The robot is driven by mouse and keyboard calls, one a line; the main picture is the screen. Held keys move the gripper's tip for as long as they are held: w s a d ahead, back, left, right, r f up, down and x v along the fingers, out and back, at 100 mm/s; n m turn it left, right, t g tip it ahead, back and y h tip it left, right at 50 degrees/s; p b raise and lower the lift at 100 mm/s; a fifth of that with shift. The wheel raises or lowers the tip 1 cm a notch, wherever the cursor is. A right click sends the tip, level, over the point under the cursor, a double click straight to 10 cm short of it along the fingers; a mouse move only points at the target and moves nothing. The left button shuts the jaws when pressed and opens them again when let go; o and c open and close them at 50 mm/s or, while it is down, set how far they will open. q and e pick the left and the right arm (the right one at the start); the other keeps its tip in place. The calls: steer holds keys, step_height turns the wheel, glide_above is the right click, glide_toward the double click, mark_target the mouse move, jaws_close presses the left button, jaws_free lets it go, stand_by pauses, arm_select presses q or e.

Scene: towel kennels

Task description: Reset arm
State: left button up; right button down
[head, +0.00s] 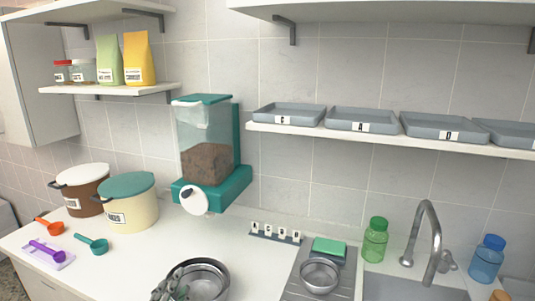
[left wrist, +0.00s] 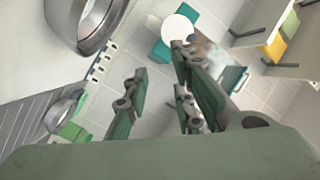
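My left gripper (head: 172,287) shows at the bottom of the head view, beside the left rim of a large metal bowl (head: 212,283) on the white counter. In the left wrist view its two dark green and grey fingers (left wrist: 158,72) stand apart, with no object between them. The bowl (left wrist: 90,22) shows there at the upper left, outside the fingers. I cannot tell whether the gripper touches the bowl's rim. My right gripper is in neither view.
A teal food dispenser (head: 207,150) hangs on the wall behind the bowl. A smaller metal bowl (head: 320,275) stands right, near the faucet (head: 430,240). Two lidded bins (head: 130,203) and several scoops (head: 92,244) stand left. Grey trays (head: 360,120) line the right shelf.

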arm_select(q)
steer(key=s+a+f+n+g, duration=0.3)
steer(key=s+f+n+g, duration=0.3)
steer(key=s+f, duration=0.75)
steer(key=s+d+f+n+g, duration=0.1)
steer(key=s+f+g, duration=0.3)
steer(key=s, duration=0.3)
steer(key=s+d+f+g, duration=0.1)
steer(key=s+f+g, duration=0.3)
steer(key=s, duration=0.2)
step_height(320, 180, down, 26)
steer(key=s+r+g, duration=0.1)
steer(key=s, duration=0.1)
steer(key=s+a+f+g, duration=0.1)
steer(key=s+a+f, duration=0.1)
steer(key=s+f, duration=1.5)
steer(key=shift+a+f+h, duration=0.3)
steer(key=shift+a+f, duration=0.1)
steer(key=shift+f, duration=0.05)
